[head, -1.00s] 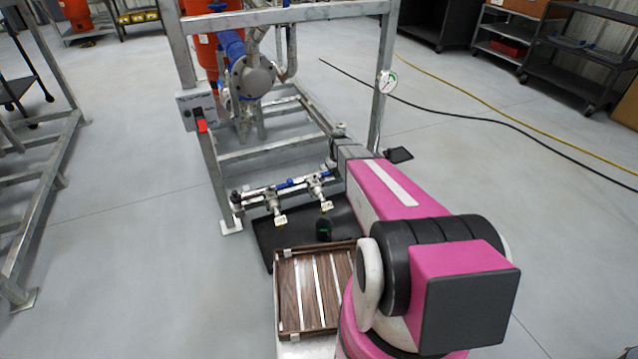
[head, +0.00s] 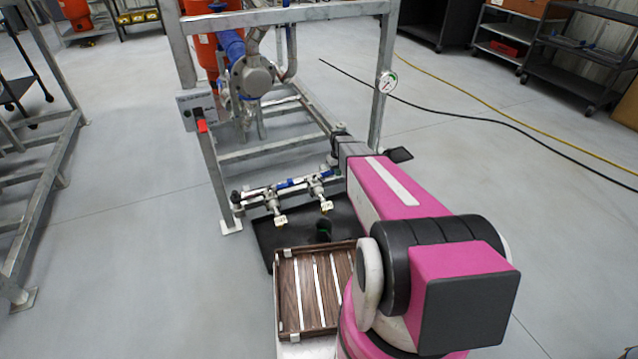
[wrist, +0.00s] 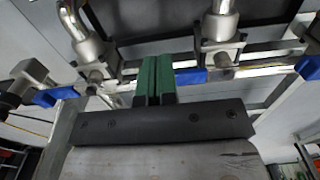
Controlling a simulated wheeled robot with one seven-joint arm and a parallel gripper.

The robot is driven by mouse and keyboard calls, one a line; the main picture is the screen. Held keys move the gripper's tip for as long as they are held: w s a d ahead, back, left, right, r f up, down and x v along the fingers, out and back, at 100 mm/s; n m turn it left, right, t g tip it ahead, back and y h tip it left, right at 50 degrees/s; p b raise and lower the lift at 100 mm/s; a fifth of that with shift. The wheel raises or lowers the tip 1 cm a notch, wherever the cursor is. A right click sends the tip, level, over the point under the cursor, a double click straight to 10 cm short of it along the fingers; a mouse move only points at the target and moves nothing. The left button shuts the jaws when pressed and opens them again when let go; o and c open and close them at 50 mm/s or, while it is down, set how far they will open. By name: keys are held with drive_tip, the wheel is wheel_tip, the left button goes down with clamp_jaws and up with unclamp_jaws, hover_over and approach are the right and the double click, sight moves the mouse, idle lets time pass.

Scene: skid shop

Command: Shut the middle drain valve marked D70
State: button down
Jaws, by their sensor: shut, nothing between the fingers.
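A row of small steel drain valves with blue levers (head: 291,183) runs along the low front of the skid. Other blue levers are at the left (wrist: 55,95) and right (wrist: 308,67). No D70 mark is legible.
A dark drip tray (head: 270,236) lies under the valves; a dark shape with a green spot is over it. A wooden slatted tray (head: 306,290) is in front. Open floor lies left.

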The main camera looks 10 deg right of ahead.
wheel_tip(320, 180, up, 5)
drive_tip(key=shift+f, duration=0.15)
idle(0.3)
